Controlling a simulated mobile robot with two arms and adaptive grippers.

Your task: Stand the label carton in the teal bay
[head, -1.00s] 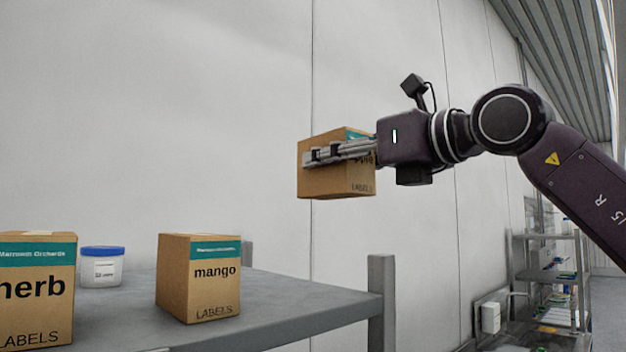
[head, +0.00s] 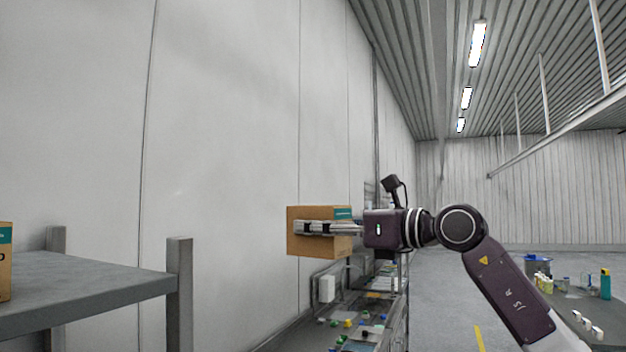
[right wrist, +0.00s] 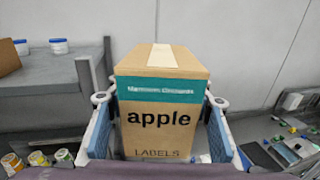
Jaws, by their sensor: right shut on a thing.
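My right gripper (head: 322,228) is shut on a brown label carton (head: 305,243) and holds it in the air, upright, in front of the white wall. In the right wrist view the carton (right wrist: 160,110) has a teal band and reads "apple" and "LABELS". The two fingers of my right gripper (right wrist: 158,125) press on its left and right sides. My left gripper is not in view. I cannot make out a teal bay in either view.
A grey shelf (head: 80,285) with posts stands at the left, with part of another carton (head: 5,262) at its edge. A lower bench (head: 350,335) with small coloured items lies beyond the held carton. A table (head: 590,315) with bottles stands at the right. Open floor lies between.

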